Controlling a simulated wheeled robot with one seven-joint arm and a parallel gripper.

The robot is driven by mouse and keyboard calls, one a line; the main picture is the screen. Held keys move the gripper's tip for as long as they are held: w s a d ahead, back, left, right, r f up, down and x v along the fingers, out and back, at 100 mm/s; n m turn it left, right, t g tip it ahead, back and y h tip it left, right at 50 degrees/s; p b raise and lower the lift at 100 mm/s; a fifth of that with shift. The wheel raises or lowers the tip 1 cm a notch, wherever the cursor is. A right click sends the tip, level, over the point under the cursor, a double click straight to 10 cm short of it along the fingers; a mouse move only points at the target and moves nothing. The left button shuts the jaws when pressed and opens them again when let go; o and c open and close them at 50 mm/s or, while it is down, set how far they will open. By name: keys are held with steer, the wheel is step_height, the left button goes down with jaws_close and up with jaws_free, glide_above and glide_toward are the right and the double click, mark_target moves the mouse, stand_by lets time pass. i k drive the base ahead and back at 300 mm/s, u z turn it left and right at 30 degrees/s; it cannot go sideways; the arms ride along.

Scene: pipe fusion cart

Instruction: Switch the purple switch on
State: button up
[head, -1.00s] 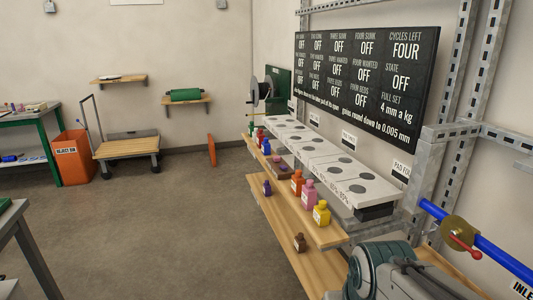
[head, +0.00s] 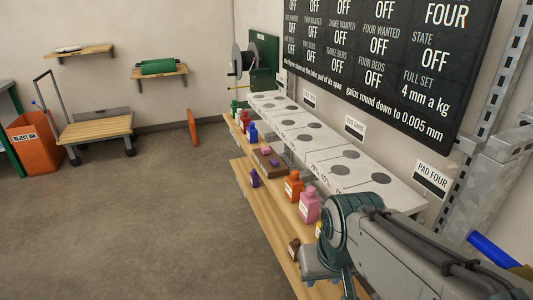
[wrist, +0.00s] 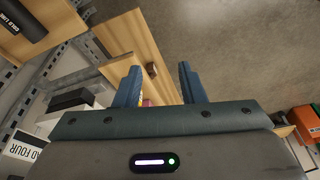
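No part is clearly readable as a purple switch. A brown block (head: 270,164) on the upper wooden shelf carries small pink-purple pieces (head: 266,150); they are too small to tell whether they are a switch or which way it is set. A small purple bottle-like object (head: 254,179) stands just left of the block. My gripper (wrist: 161,68) is open in the wrist view, its two blue fingers apart with nothing held. It points down over the shelves, well to the near side of the brown block. In the head view my arm hides the near shelf end.
Orange (head: 293,185) and pink (head: 309,206) bottles stand between my arm and the block. A blue bottle (head: 252,131) is beyond it. White pads (head: 325,152) run along the wall under the black board (head: 395,62).

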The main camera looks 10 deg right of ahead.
mark_target(272, 161)
steer(key=k, duration=0.65)
steer(key=u, duration=0.6)
steer(key=i, duration=2.15)
steer(key=z, duration=0.95)
steer(key=i, duration=0.35)
steer(key=z, duration=0.35)
